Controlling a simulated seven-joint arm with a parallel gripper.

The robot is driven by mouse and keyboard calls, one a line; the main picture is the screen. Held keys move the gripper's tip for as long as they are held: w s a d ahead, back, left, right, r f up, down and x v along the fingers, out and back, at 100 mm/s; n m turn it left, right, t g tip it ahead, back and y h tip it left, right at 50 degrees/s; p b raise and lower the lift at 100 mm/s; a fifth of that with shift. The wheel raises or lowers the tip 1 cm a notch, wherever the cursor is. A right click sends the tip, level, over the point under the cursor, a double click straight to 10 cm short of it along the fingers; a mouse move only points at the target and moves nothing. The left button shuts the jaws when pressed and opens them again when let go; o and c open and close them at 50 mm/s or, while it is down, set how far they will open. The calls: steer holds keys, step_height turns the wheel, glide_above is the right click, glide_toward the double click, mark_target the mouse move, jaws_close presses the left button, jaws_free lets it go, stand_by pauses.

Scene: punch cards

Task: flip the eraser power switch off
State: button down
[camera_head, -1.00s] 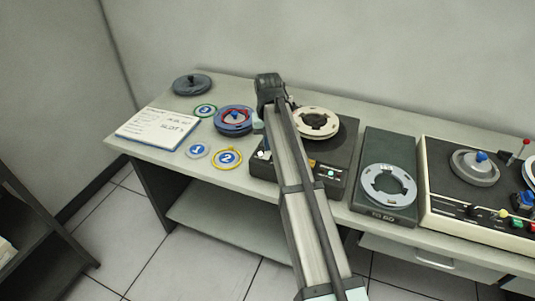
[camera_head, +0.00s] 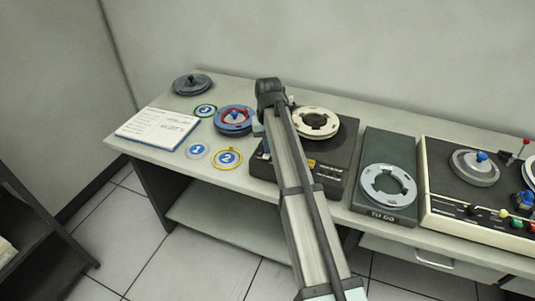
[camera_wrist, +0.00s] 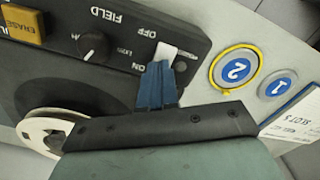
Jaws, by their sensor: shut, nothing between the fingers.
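The eraser (camera_head: 345,160) is the dark box in the middle of the bench, with a cream reel (camera_head: 316,122) on top. In the wrist view its front panel (camera_wrist: 115,20) appears upside down, with FIELD, OFF and ON labels. The white power switch (camera_wrist: 167,50) shows between the OFF and ON labels, on the OFF side of my fingertips. My gripper (camera_wrist: 160,66) is shut and empty, its blue fingertips at the switch on the ON side, seemingly touching it. The switch's base is partly hidden. In the head view my arm covers part of the eraser.
A dark knob (camera_wrist: 92,45) and an orange ERASE button (camera_wrist: 22,24) share the panel. Round badges 1 (camera_head: 198,150) and 2 (camera_head: 227,158), a blue reel (camera_head: 235,119) and a notebook (camera_head: 158,129) lie left. The TO DO box (camera_head: 388,150) stands right.

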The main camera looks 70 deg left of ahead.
steer(key=shift+r, duration=3.45)
